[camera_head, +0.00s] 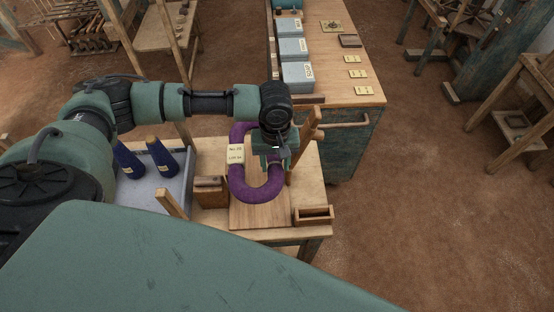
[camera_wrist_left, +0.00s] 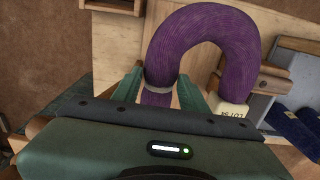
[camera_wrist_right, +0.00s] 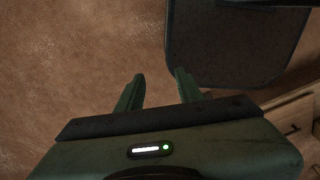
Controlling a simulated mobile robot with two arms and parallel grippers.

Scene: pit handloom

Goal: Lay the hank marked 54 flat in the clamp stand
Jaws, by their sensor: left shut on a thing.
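The purple hank (camera_head: 238,185) is a thick loop with a pale tag (camera_head: 236,154) whose lower line reads LOT 54. My left gripper (camera_head: 272,160) is shut on the right-hand side of the hank, by a grey tie band (camera_wrist_left: 160,84) in the left wrist view. The hank (camera_wrist_left: 205,30) lies roughly level over the pale board of the clamp stand (camera_head: 258,215), between a wooden block at left and tilted wooden uprights at right. I cannot tell whether it touches the board. My right gripper (camera_wrist_right: 158,76) is open and empty over brown floor, seen only in the right wrist view.
A grey tray (camera_head: 155,195) with two dark blue cones (camera_head: 163,157) stands left of the stand. A small wooden box (camera_head: 314,215) sits at the table's front right. Behind, a bench (camera_head: 335,92) holds grey boxes (camera_head: 297,75) and several tags. Open floor lies right.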

